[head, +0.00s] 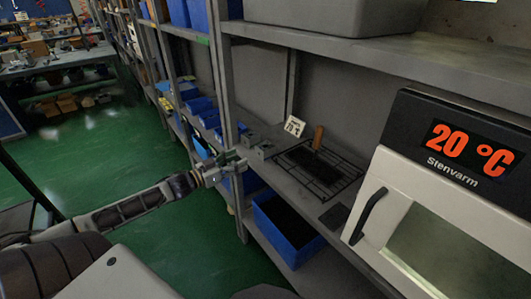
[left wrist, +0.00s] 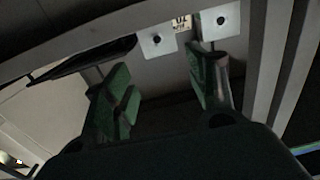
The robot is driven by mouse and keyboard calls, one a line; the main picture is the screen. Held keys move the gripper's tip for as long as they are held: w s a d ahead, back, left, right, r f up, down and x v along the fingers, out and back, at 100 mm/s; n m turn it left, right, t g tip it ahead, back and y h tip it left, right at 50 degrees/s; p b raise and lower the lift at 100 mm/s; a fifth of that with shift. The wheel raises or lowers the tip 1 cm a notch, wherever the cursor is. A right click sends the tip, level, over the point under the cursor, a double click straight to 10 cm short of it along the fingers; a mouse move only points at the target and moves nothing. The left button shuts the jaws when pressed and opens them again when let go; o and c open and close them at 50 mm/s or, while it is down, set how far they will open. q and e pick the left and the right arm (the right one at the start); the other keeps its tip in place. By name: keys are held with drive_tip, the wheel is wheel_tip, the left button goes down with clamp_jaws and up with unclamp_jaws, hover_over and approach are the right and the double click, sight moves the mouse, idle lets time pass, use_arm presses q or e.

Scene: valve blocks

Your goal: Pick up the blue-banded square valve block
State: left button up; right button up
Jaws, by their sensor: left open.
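Two small grey valve blocks sit near the shelf's front left; one block (head: 264,151) is nearer and the other block (head: 249,138) is just behind it. In the left wrist view they show as pale square faces with dark round holes, one block (left wrist: 158,43) ahead between the fingers and the other block (left wrist: 220,22) farther right. I cannot make out a blue band on either. My left gripper (head: 230,161) is open and empty at the shelf's edge, just left of the blocks. Its green-padded fingers (left wrist: 160,88) are spread apart, short of the blocks. My right gripper is out of view.
A black wire rack (head: 318,171) with a brown-handled item (head: 318,138) lies right of the blocks. A number card (head: 294,126) stands behind. A white heater with a 20 °C display (head: 470,150) fills the right. A shelf post (head: 231,110) rises close to my gripper; a blue bin (head: 285,235) is below.

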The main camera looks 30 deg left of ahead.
sight(259, 150)
use_arm(q)
drive_tip(key=shift+b+x, duration=0.7)
drive_tip(key=shift+x, duration=1.9)
drive_tip(key=shift+w, duration=0.25)
drive_tip(key=shift+w+d, duration=0.15)
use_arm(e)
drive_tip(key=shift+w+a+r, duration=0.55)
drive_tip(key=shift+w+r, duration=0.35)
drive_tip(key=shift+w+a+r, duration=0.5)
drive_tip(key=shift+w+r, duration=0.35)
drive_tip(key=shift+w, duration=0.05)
use_arm(q)
drive_tip(key=shift+w, duration=0.1)
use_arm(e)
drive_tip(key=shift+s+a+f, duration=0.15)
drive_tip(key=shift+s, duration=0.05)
